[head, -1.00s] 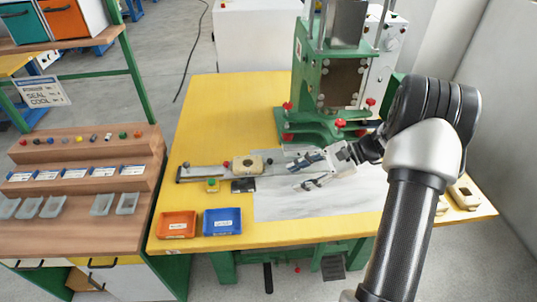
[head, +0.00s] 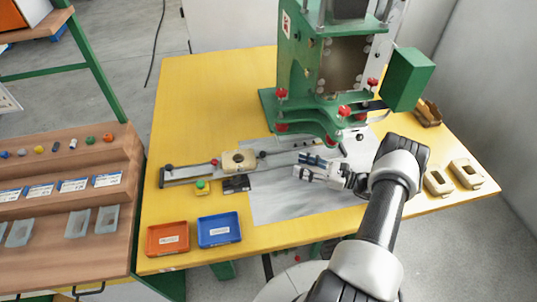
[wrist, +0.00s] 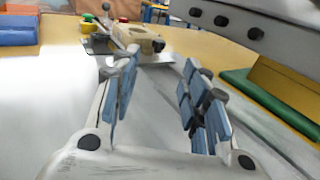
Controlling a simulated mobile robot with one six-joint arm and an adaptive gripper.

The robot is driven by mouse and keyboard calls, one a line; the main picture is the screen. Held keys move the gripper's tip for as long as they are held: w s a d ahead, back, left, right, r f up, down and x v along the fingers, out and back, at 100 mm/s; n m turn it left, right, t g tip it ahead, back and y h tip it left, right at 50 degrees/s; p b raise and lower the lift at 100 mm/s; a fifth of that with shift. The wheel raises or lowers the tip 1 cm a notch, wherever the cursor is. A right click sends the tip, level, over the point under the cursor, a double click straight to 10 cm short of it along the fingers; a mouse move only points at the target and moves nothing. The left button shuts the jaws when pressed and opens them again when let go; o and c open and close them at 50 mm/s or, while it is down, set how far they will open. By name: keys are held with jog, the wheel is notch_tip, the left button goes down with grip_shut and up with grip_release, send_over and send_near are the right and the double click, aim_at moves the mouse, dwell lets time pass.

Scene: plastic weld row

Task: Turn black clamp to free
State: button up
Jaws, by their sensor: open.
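The beige part (head: 239,161) sits in a grey rail fixture (head: 190,174) on the yellow table; it also shows beyond my fingers in the wrist view (wrist: 135,37). A black knob (head: 262,154), seemingly the black clamp's, is at the part's right side and shows in the wrist view (wrist: 158,45). A red knob (head: 214,162) is at its left side. My gripper (head: 301,166) is open and empty, low over the grey sheet, right of the black knob and apart from it. In the wrist view my gripper (wrist: 157,75) points toward the part. The clamp's exact lever angle is unclear.
A green press (head: 300,100) with red knobs stands behind my gripper. Orange (head: 168,252) and blue (head: 239,228) trays lie at the front left. More beige parts (head: 440,182) lie at the right.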

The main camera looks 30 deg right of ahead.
aim_at(261, 155)
jog(key=b+x, duration=0.2)
jog(key=x, duration=1.1)
jog(key=shift+c, duration=0.2)
grip_shut()
